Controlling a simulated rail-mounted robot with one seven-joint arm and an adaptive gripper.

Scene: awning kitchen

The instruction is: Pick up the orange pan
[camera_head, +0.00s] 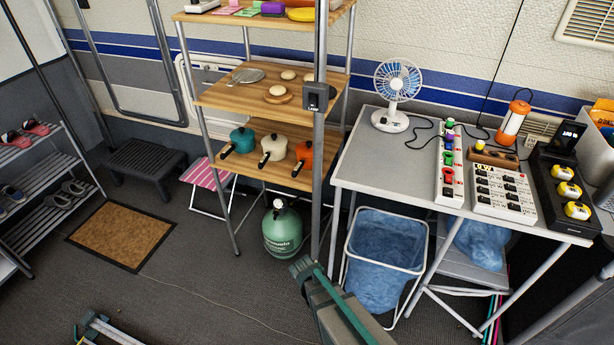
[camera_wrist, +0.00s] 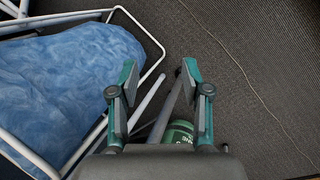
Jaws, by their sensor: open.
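The orange pan (camera_head: 303,155) has a dark handle and sits on the lower wooden shelf (camera_head: 215,150), at the right end of a row of pans. A metal post stands just to its right. My gripper (camera_wrist: 159,72) shows in the wrist view with its two teal fingers apart and nothing between them. It points toward the dark floor, with the green gas cylinder (camera_wrist: 180,132) partly visible below the fingers. The orange pan does not show in the wrist view.
A cream pan (camera_head: 272,148) and a teal pan (camera_head: 242,139) stand left of the orange pan. The cylinder (camera_head: 282,232) stands under the shelf. A blue-lined basket (camera_head: 350,255) stands to its right, below the grey table (camera_head: 385,165). Floor in front is mostly open.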

